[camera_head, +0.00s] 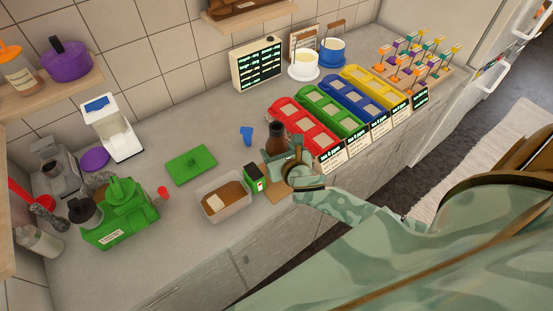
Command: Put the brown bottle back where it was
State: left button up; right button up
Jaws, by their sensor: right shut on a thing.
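The brown bottle (276,136) is dark and stands up above my right gripper (280,156), which is shut on it. Its lower part is hidden behind the gripper. They are over the counter's front part, beside the red bin (303,124) and just above a flat brown board (279,193). I cannot tell whether the bottle touches a surface. My left gripper is not in view.
A small green and black box (254,178) stands close left of the gripper, next to a clear tray (222,200) with brown contents. A blue item (246,134) and a green board (191,164) lie behind. Counter between them is free.

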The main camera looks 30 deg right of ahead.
jog(key=shift+w+d+f, duration=0.1)
jog(key=shift+w+f, duration=0.15)
jog(key=shift+f+b, duration=0.8)
jog(key=shift+f, duration=0.75)
jog(key=shift+f, duration=0.2)
jog(key=o, duration=1.2)
jog(key=shift+r, duration=0.25)
jog(key=p+v, duration=0.1)
jog(key=v, duration=1.1)
jog(key=shift+f+p, duration=0.1)
jog(key=shift+p, duration=0.2)
